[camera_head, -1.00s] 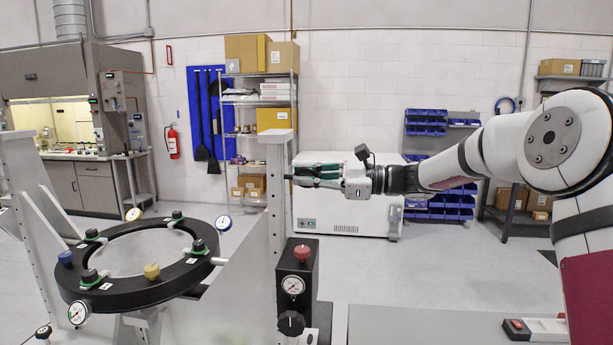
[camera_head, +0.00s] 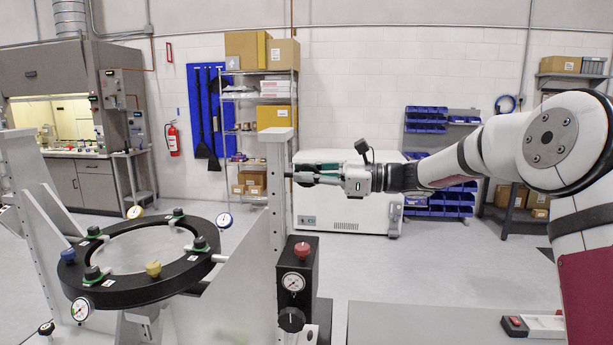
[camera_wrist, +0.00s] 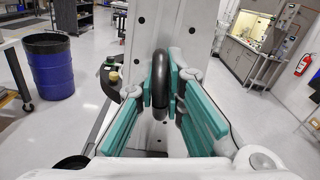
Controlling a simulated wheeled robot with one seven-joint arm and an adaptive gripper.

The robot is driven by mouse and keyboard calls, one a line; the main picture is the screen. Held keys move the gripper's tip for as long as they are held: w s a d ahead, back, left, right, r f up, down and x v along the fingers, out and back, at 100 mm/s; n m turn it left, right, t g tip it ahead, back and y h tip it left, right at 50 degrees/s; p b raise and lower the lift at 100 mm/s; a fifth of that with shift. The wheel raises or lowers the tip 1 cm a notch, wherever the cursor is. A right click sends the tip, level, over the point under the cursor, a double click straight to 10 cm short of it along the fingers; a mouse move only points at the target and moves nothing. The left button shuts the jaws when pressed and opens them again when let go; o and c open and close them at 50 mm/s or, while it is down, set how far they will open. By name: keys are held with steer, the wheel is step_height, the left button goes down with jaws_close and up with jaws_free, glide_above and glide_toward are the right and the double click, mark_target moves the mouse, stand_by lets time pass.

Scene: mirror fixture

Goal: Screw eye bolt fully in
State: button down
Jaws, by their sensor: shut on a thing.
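The eye bolt (camera_wrist: 160,80) is a dark ring that stands against the white upright of the fixture in the wrist view. My gripper (camera_wrist: 162,100) has its teal-padded fingers on both sides of the ring and is shut on it. In the head view my gripper (camera_head: 298,174) reaches left, with its fingertips at the right side of the fixture's upright post (camera_head: 278,200). The bolt's shank and thread are hidden, so I cannot tell how deep it sits.
The black mirror ring (camera_head: 130,293) with clamps and gauges lies left of the post. A black control box (camera_head: 296,270) with a red knob stands below my gripper. A blue barrel (camera_wrist: 52,70) stands at left in the wrist view. Open floor lies right of the fixture.

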steer(key=c, duration=1.7)
jaws_free()
steer(key=shift+f, duration=0.1)
steer(key=shift+d, duration=0.1)
steer(key=d, duration=0.4)
steer(key=s+d, duration=0.1)
steer(key=d, duration=0.2)
steer(key=s+d, duration=0.1)
steer(key=d, duration=0.3)
steer(key=shift+s+d, duration=0.15)
steer(key=shift+d, duration=0.2)
steer(key=s+a+f+n+g+h, duration=0.1)
steer(key=s+a+f+n+h, duration=0.3)
steer(key=s, duration=0.5)
steer(key=s+a+f+n+g+h, duration=0.1)
steer(key=s+a+n+h, duration=0.25)
steer(key=s+h, duration=0.35)
steer(key=s+d+f+n+t+h, duration=0.1)
steer(key=s+d+n+h, duration=0.1)
steer(key=s, duration=0.4)
steer(key=s+d+f+n+t+h+b, duration=0.1)
steer(key=s+d+f+n+h, duration=0.1)
steer(key=s+d+n, duration=0.3)
steer(key=s+d+f+n+t+h, duration=0.2)
steer(key=s+d+n, duration=0.1)
steer(key=s, duration=0.5)
steer(key=shift+s+d+f+n+h, duration=0.1)
steer(key=shift+s+d+n+h, duration=0.2)
steer(key=shift+d, duration=0.4)
